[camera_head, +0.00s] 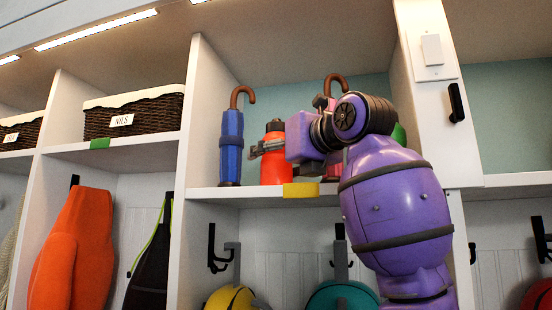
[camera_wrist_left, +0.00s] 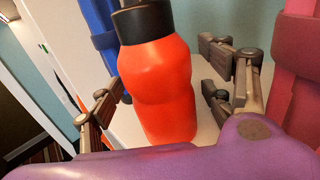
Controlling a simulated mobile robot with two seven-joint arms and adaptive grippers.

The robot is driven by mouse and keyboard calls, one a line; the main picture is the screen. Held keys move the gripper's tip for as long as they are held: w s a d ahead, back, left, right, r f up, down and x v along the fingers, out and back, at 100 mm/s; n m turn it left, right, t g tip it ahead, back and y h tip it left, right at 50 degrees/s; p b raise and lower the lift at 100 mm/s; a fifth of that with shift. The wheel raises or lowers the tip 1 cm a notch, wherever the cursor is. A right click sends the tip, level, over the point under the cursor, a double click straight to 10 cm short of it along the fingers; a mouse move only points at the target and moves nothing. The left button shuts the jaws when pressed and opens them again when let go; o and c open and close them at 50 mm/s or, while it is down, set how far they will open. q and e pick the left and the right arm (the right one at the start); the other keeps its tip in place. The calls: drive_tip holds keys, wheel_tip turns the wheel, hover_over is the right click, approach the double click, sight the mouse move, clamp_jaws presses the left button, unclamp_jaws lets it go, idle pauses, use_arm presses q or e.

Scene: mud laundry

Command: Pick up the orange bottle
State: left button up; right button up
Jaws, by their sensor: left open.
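The orange bottle (camera_head: 274,170) stands upright on the shelf, with a dark cap. It also shows large in the left wrist view (camera_wrist_left: 160,85), between the two sets of fingers. My left gripper (camera_head: 264,147) is open at the bottle's upper body, and its fingers show on either side of the bottle in the wrist view (camera_wrist_left: 152,105). A gap shows between the bottle and the right-hand fingers; contact on the left side is hard to tell. My purple wrist hides part of the shelf to the right. My right gripper is not in view.
A blue umbrella (camera_head: 231,145) stands close left of the bottle, beside the cubby wall (camera_head: 203,90). A red-pink umbrella (camera_wrist_left: 295,60) stands to the right, mostly behind my arm. A yellow tag (camera_head: 301,190) is on the shelf edge. Hooks and hanging items are below.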

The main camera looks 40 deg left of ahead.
use_arm(q)
drive_tip(key=c, duration=1.3)
